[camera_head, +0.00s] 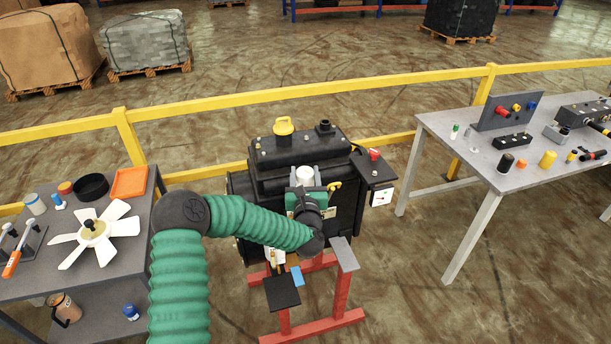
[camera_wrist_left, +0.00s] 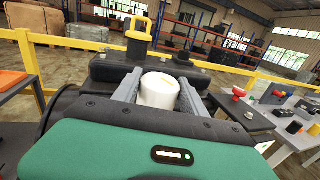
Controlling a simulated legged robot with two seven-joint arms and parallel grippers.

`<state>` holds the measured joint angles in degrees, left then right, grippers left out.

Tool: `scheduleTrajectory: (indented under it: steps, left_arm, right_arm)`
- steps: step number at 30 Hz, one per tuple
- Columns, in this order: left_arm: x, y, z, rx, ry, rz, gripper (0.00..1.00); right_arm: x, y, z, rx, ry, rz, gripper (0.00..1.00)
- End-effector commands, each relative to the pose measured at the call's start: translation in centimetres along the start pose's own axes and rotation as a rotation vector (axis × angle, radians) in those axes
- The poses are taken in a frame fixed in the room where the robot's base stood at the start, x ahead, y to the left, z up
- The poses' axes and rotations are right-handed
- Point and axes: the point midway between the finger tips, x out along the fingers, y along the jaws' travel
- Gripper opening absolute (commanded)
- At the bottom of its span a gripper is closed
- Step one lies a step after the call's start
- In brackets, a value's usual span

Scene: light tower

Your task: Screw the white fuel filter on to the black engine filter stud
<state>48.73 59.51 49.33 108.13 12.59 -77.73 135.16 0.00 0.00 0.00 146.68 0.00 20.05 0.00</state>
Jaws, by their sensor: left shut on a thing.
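The white fuel filter (camera_head: 304,173) is a short cylinder at the front of the black engine (camera_head: 268,160). My left gripper (camera_head: 305,184) reaches it on a green-sleeved arm from the left. In the left wrist view, the two grey fingers of my left gripper (camera_wrist_left: 159,95) lie on either side of the white filter (camera_wrist_left: 159,89) and are shut on it. The filter's top faces that camera. The stud is hidden, so I cannot tell whether the filter touches it. My right gripper is not in view.
The engine stands on a red frame (camera_head: 341,292). A grey table (camera_head: 30,288) at left holds a white fan (camera_head: 96,233) and an orange tray (camera_head: 129,182). A table (camera_head: 455,140) at right holds several small parts. A yellow rail (camera_head: 215,95) runs behind.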

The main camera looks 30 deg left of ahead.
Motion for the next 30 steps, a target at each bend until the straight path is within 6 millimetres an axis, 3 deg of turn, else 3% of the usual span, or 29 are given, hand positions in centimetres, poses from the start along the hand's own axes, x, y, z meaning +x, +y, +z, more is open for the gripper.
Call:
scheduleTrajectory:
  steps: [30]
  left_arm:
    - [-0.02,-0.09,-0.20,-0.001,-0.002,-0.001,0.00]
  right_arm:
    - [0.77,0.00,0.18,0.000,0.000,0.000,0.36]
